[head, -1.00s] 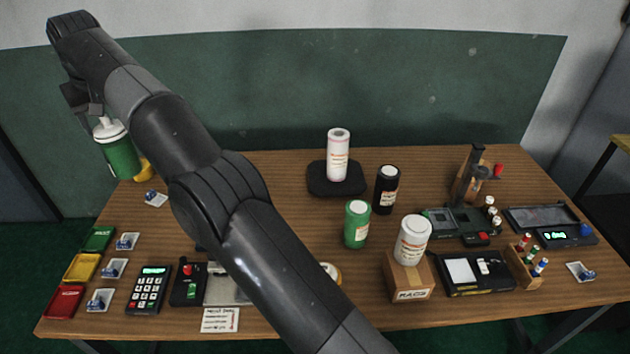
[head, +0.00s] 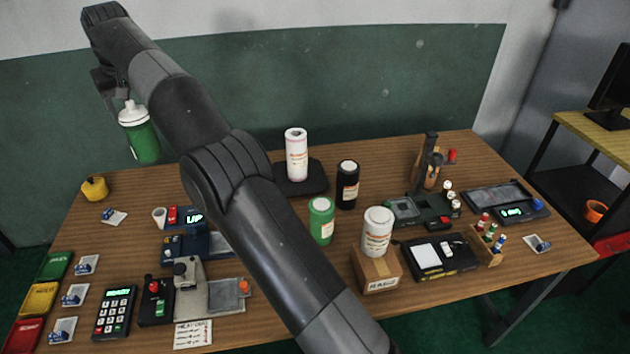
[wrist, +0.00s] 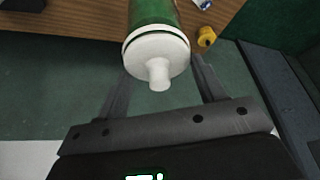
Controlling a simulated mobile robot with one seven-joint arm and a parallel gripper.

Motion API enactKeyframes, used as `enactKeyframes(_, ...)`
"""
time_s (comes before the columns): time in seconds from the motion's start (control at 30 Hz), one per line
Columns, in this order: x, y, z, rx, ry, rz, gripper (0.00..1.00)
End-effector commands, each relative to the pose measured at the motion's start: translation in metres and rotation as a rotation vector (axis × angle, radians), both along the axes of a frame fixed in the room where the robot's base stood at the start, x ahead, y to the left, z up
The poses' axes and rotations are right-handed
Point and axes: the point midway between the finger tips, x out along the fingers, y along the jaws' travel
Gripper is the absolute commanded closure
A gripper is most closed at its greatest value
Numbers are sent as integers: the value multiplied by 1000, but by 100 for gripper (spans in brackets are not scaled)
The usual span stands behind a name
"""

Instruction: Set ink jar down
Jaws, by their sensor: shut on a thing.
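The ink jar (head: 142,142), a green bottle with a white nozzle cap, hangs upright from my gripper (head: 118,92). In the head view it appears in front of the green wall, above the table's back left part. In the wrist view the jar's white cap (wrist: 158,55) sits between the two fingers of my gripper (wrist: 163,75), and its green body points toward the top edge. The fingers are shut on the jar, though their contact is partly hidden. The wooden table (head: 245,325) lies below, with clear air under the jar.
A yellow pot (head: 94,189) and a small white card with a blue item (head: 114,216) stand at the back left. A blue device (head: 196,243) stands right of them.

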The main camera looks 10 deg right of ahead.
Motion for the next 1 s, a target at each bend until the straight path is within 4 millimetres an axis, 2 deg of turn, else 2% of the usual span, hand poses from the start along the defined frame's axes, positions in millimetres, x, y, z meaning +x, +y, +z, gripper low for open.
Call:
enactKeyframes(0.03, 10, -16, 2, 2, -3, -24, 90)
enactKeyframes(0.27, 44, -82, 2, 1, -2, -115, 90)
enactKeyframes(0.47, 74, -156, 2, 1, -3, -214, 90)
enactKeyframes(0.57, 88, -202, 2, 1, -3, -274, 90)
enactKeyframes(0.7, 105, -274, 2, 1, -3, -365, 90)
enactKeyframes(0.9, 116, -370, 2, 0, -2, -485, 90)
enactKeyframes(1.0, 117, -411, 2, 0, -3, -536, 90)
